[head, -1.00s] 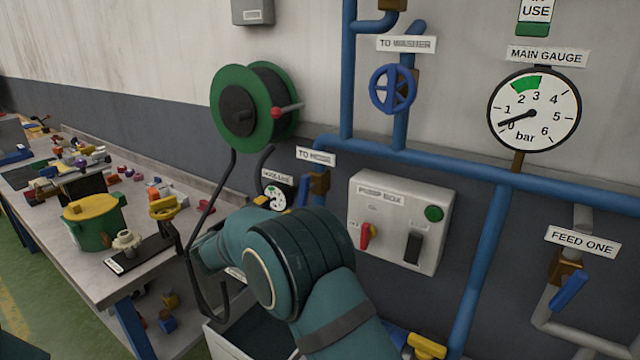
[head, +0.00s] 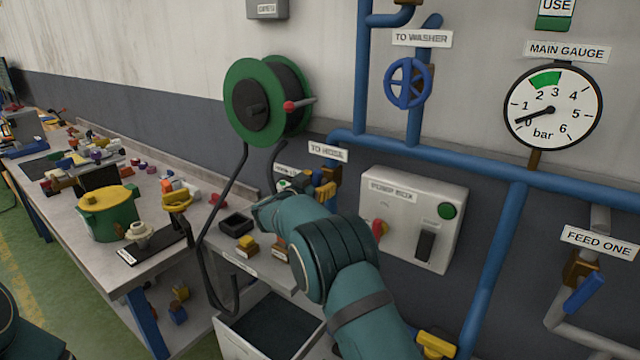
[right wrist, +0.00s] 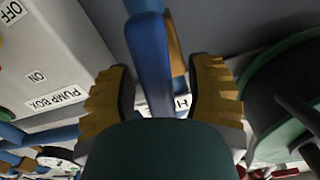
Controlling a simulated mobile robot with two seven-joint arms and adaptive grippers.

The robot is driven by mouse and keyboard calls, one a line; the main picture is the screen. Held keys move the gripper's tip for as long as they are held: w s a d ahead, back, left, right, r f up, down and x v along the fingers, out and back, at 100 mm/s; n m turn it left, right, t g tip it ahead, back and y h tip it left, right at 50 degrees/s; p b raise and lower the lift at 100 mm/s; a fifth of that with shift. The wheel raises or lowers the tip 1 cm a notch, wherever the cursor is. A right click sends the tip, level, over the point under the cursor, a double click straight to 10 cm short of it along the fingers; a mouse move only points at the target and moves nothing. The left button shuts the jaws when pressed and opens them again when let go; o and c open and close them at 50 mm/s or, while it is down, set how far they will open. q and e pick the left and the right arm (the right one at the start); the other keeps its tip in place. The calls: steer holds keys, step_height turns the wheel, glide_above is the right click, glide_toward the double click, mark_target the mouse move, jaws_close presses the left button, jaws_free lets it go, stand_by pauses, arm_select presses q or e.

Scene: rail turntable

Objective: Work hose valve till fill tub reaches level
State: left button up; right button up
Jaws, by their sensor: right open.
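My right gripper (head: 322,187) is open, its yellow fingers at the hose valve under the "TO HOSE" sign (head: 328,152). In the right wrist view a blue lever (right wrist: 150,62) lies between the two spread fingers; I cannot tell whether they touch it. In the head view the gripper and forearm hide most of this valve. The fill tub (head: 240,341), pale with a dark inside, stands low below my right arm, which covers part of it. I cannot make out its level. A black hose (head: 222,205) hangs from the green reel (head: 248,105) towards the tub. My left gripper is out of view.
The pump box (head: 415,200) with a red switch stands right of the valve. The blue washer wheel (head: 407,83) is above. The main gauge (head: 552,107) needle points near zero. The small hose gauge (head: 287,186) is partly hidden. A cluttered workbench (head: 85,255) fills the left.

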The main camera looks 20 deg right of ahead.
steer(key=shift+w+d, duration=0.15)
jaws_close()
